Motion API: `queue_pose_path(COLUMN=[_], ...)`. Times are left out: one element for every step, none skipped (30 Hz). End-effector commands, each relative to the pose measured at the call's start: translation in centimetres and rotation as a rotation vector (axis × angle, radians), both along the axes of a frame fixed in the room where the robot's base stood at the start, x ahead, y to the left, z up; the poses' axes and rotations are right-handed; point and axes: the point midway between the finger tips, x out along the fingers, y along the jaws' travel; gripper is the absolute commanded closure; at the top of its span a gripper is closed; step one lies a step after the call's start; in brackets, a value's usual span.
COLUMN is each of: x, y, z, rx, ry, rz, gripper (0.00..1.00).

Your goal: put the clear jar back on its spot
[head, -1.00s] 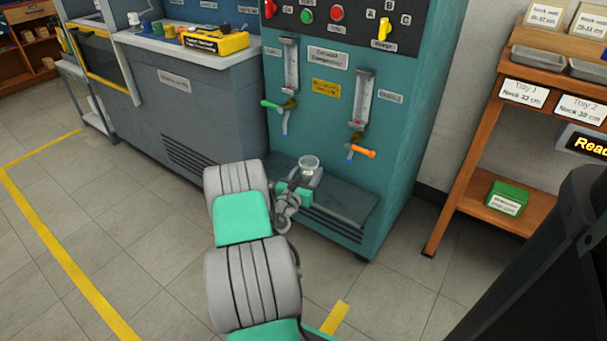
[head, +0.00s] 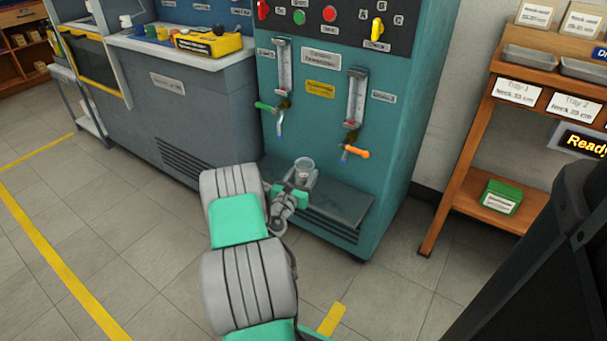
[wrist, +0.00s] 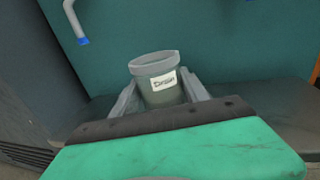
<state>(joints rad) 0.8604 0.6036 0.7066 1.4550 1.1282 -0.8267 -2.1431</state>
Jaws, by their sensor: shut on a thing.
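The clear jar (head: 304,170) is upright in my gripper (head: 301,182), just above or on the grey ledge (head: 345,203) at the foot of the teal machine; I cannot tell whether its base touches. In the wrist view the jar (wrist: 158,80) has a white label that seems to read "Drain", and the fingers of my gripper (wrist: 160,98) are closed on its two sides. The jar's lower part is hidden behind the gripper body. No marked spot for the jar can be made out on the ledge.
Two spouts hang over the ledge, one with a green lever (head: 265,106) and one with an orange lever (head: 356,152). A blue-tipped tube (wrist: 75,22) hangs at upper left in the wrist view. A wooden shelf (head: 490,150) stands at the right. The ledge's right part is bare.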

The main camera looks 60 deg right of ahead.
Motion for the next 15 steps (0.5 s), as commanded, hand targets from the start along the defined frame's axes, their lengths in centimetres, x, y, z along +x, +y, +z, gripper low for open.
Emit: queue_pose_path(x=[0.01, 0.02, 0.01, 0.01, 0.01, 0.02, 0.01, 0.01, 0.01, 0.01, 0.01, 0.01, 0.01, 0.01, 0.00], y=[-0.01, -0.01, -0.01, -0.01, -0.01, -0.01, -0.01, -0.01, -0.01, -0.01, -0.01, 0.00, 0.00, 0.00, 0.00], z=[-0.07, -0.10, -0.15, -0.18, -0.22, -0.27, -0.30, -0.24, -0.24, -0.25, -0.26, -0.26, -0.26, -0.26, -0.27], rx=[-0.001, -0.001, -0.001, -0.001, -0.001, -0.001, -0.001, -0.001, -0.001, -0.001, 0.000, 0.000, 0.000, 0.000, 0.000], ry=[0.000, 0.000, 0.000, 0.000, 0.000, 0.000, 0.000, 0.000, 0.000, 0.000, 0.000, 0.000, 0.000, 0.000, 0.000], rz=[0.000, 0.000, 0.000, 0.000, 0.000, 0.000, 0.000, 0.000, 0.000, 0.000, 0.000, 0.000, 0.000, 0.000, 0.000], gripper=[0.96, 0.96, 0.96, 0.96, 0.96, 0.96, 0.96, 0.44, 0.41, 0.39, 0.36, 0.33, 0.31, 0.28, 0.25])
